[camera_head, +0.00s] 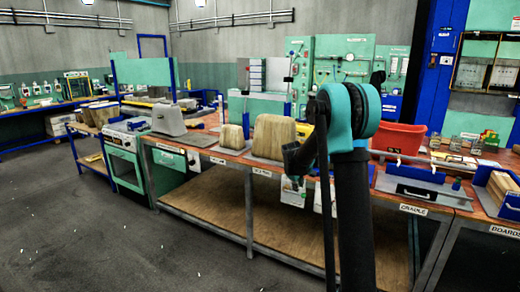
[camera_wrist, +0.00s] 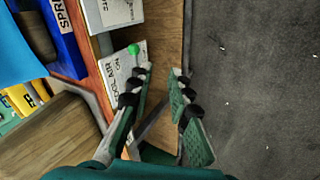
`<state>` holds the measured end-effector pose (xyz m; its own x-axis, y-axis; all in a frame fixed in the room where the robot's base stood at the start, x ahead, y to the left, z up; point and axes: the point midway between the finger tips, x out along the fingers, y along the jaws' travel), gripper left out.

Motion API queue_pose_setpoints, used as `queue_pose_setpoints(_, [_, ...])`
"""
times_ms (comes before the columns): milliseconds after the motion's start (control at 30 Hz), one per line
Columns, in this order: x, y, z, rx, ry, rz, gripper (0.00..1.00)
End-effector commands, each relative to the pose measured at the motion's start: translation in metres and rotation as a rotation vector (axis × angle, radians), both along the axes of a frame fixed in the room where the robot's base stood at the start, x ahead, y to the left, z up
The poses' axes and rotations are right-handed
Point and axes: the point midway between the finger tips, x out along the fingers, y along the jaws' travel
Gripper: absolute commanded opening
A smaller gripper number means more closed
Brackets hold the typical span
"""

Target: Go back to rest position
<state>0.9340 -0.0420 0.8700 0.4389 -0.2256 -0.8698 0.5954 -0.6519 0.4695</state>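My gripper (camera_wrist: 162,73) shows in the wrist view with its two fingers apart and nothing between them. Its fingertips are in front of the workbench's front side, near white printed cards (camera_wrist: 123,72) and a small green ball (camera_wrist: 134,49). Whether a finger touches a card is unclear. In the head view my arm rises at right of centre and bends left. Its end is beside the bench front, near the hanging white cards (camera_head: 292,190), and the fingers cannot be made out there.
A green cabinet (camera_head: 124,164) stands at left. Open grey floor (camera_head: 90,235) lies at front left.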

Motion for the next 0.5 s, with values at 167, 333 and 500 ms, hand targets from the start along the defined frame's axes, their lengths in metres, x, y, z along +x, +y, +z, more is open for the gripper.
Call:
queue_pose_setpoints(167, [-0.079, -0.007, 0.018, 0.099, -0.009, -0.117, 0.19])
queue_pose_setpoints(333, [-0.155, -0.010, 0.024, 0.194, -0.014, -0.231, 0.19])
queue_pose_setpoints(500, [-0.233, -0.010, 0.020, 0.286, -0.015, -0.346, 0.19])
